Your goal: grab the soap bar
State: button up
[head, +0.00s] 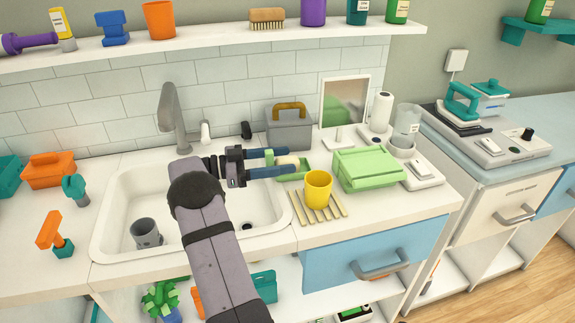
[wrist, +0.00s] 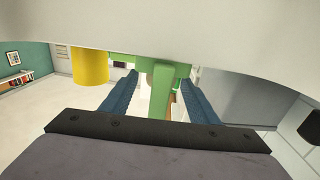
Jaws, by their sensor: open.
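The cream soap bar (head: 287,160) sits on a small green soap dish (head: 296,175), right of the sink, in the head view. My gripper (head: 290,162) is open there, its two blue fingers reaching right, one on the far side of the soap and one on the near side. Contact cannot be told. The wrist view appears upside down; the green dish (wrist: 163,95) shows between the spread fingers. Only a small pale patch, perhaps the soap, shows beside it.
A yellow cup (head: 318,188) stands on a slatted rack (head: 330,216) close to the right of the dish. A green lidded box (head: 368,169) is farther right. A grey caddy (head: 290,131) stands behind, and the sink (head: 110,226) with its tap (head: 171,118) is left.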

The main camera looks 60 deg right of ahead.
aim_at(299, 159)
jog(key=shift+p+x, duration=0.8)
jog(key=shift+x, duration=1.8)
jog(key=shift+f, duration=0.1)
jog(key=c, duration=1.2)
